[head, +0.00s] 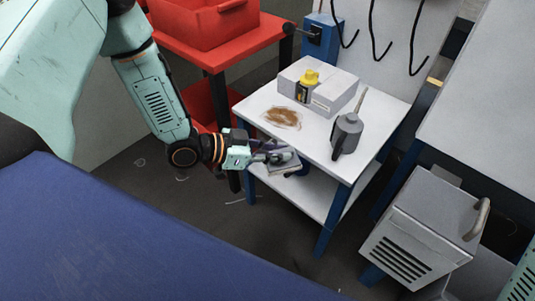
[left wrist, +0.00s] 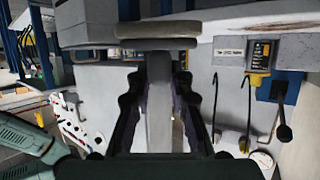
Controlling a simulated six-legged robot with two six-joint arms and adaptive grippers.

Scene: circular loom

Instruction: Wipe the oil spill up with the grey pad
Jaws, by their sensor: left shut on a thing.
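The oil spill (head: 283,117) is a brown patch on the white table top (head: 315,150), near its left side. My left gripper (head: 272,156) is shut on the grey pad (head: 286,165), at the table's near-left edge in the head view. The pad appears apart from the spill, nearer to me; its height against the table top is hard to tell. In the left wrist view, the two dark fingers of my left gripper (left wrist: 159,85) flank the pad's grey grip, and the flat pad (left wrist: 158,31) lies across their far end. My right gripper is not in view.
A grey oil can (head: 347,132) with a long spout stands right of the spill. Behind the spill are a pale box (head: 336,92) and a yellow-capped bottle (head: 307,83). A red bench (head: 240,45) stands behind on the left, and a grey cabinet (head: 425,225) at right.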

